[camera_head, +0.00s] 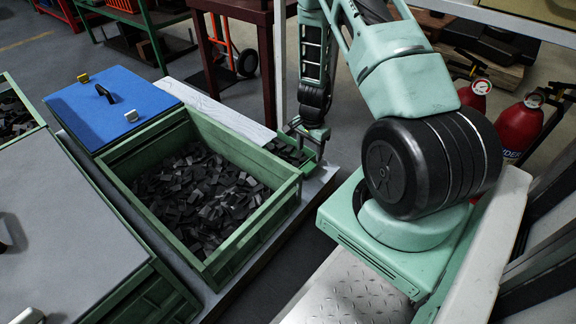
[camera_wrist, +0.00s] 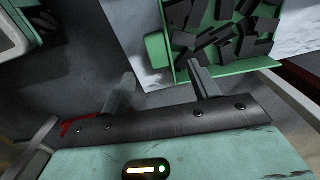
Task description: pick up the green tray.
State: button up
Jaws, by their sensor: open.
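The green tray (camera_head: 308,165) is small and holds dark stamped parts. It sits on the pale board beside the large green crate, partly hidden by my arm in the head view. In the wrist view the tray (camera_wrist: 240,68) fills the upper right, with a green tab (camera_wrist: 156,50) sticking out on its left side. My gripper (camera_head: 303,128) is at the tray in the head view. In the wrist view my gripper (camera_wrist: 161,88) is open, its two fingers apart with nothing held between them. The tab lies ahead of the gap between the fingers; I cannot tell any contact.
The large green crate (camera_head: 150,210), full of dark parts, stands just left of the tray. A crate with a blue lid (camera_head: 110,105) is behind it and a grey-lidded crate (camera_head: 65,225) is at left. Red extinguishers (camera_head: 520,125) stand at right.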

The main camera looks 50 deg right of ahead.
aim_at(308, 166)
notch_tip(308, 166, down, 8)
jog(key=b, duration=0.5)
jog(key=shift+a+f, duration=0.15)
jog(key=shift+f, duration=0.1)
jog(key=shift+r, duration=0.1)
jog(key=shift+c, duration=0.3)
jog(key=c, duration=1.2)
jog(key=shift+r, duration=0.1)
